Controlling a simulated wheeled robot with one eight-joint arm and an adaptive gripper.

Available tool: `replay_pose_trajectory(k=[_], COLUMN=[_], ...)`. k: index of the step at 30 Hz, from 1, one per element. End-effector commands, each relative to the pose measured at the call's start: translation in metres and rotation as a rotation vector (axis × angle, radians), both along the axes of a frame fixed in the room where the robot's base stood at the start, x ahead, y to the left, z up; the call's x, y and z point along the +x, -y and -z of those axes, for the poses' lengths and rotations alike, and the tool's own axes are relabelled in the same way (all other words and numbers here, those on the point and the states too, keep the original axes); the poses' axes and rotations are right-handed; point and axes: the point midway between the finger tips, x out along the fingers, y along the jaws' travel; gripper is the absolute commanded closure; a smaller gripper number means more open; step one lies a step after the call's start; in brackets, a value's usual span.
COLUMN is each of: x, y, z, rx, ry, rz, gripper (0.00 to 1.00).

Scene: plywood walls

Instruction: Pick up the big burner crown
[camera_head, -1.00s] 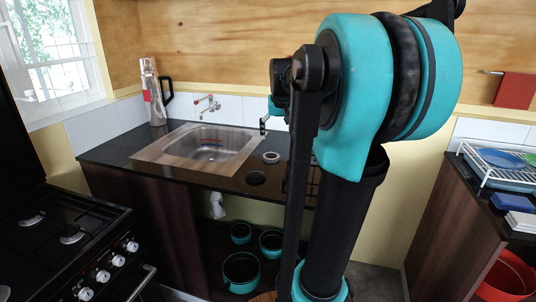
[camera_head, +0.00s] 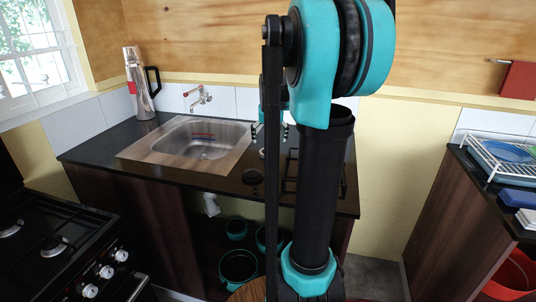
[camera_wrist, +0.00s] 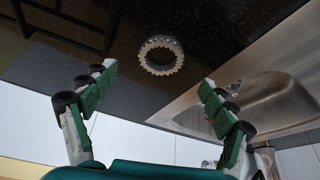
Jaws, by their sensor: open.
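The big burner crown (camera_wrist: 161,55) is a grey ring with a toothed edge. It lies on the dark countertop (camera_wrist: 215,25), to the right of the sink. In the head view the crown (camera_head: 262,153) is mostly hidden behind my arm. My gripper (camera_wrist: 157,78) is open and empty, its two green-and-grey fingers spread wide. In the wrist view the crown shows between and beyond the fingertips, apart from both. In the head view my gripper (camera_head: 269,130) hangs above the counter near the crown, with its fingers pointing down.
The steel sink (camera_head: 190,145) with its tap (camera_head: 199,98) is left of the crown. A dark round disc (camera_head: 252,177) lies nearer the counter's front edge. A black grate (camera_head: 290,172) lies to the right. A steel flask (camera_head: 139,85) stands at the back left.

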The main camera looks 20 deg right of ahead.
Motion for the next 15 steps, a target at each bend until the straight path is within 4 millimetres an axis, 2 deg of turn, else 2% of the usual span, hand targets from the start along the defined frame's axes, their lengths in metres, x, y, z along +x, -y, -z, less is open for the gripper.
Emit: replay_pose_trajectory(k=[3,10,15], x=[0.006,0.012,0.024], y=[0.002,0.002,0.003], z=[0.013,0.026,0.047], rx=[0.0,0.0,0.0], ry=[0.0,0.0,0.0], rz=[0.0,0.0,-0.001], gripper=[0.15,0.15,0.15])
